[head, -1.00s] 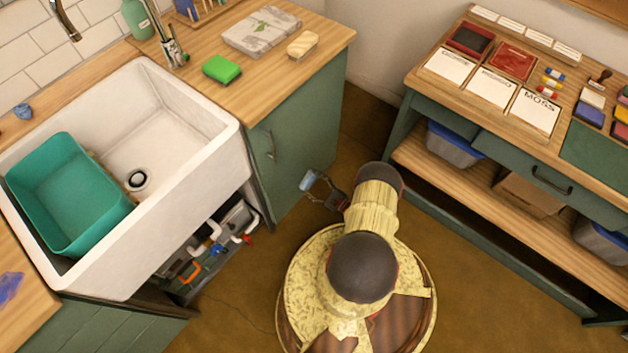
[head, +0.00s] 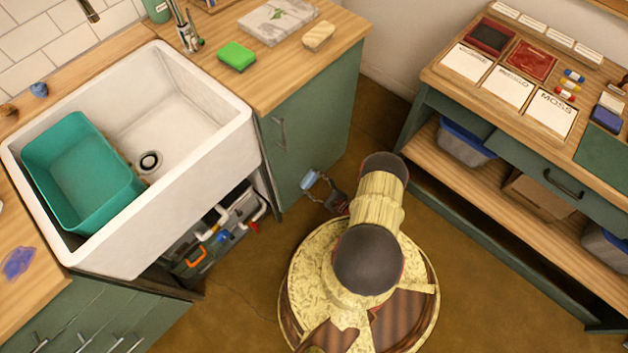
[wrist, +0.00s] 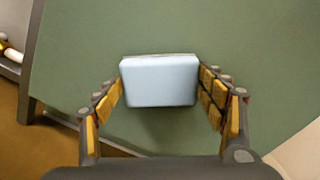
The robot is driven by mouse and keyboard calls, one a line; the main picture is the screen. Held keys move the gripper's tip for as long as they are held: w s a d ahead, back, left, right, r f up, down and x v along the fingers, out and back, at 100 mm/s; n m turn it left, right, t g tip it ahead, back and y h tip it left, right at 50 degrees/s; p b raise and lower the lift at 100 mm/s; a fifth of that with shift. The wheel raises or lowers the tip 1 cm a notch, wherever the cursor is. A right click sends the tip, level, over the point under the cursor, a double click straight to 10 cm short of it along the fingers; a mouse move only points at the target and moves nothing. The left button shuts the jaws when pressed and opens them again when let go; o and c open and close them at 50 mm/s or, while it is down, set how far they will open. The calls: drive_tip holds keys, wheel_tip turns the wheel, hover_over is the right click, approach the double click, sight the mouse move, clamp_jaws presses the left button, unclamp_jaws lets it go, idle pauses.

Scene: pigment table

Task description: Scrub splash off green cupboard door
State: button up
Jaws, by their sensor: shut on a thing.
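The green cupboard door (head: 309,128), with a dark handle at its left, is under the wooden counter right of the sink. It fills most of the wrist view (wrist: 245,45). My gripper (wrist: 160,88) is shut on a pale blue block (wrist: 160,82), which looks like a sponge, with one finger on each side. In the head view my gripper (head: 325,190) holds the blue block (head: 309,179) low in front of the door. The block faces the door closely; I cannot tell if they touch. I see no splash on the visible part of the door.
The white sink (head: 195,155) with a teal basin (head: 85,175) is at left, its underside open with pipes. A green sponge (head: 237,56) lies on the counter (head: 275,85). A green shelved table (head: 470,190) stands at right.

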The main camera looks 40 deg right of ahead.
drive_tip(key=s, duration=0.6)
drive_tip(key=shift+d, duration=0.3)
drive_tip(key=shift+s, duration=0.15)
drive_tip(key=shift+s+d, duration=0.1)
drive_tip(key=shift+s, duration=1.25)
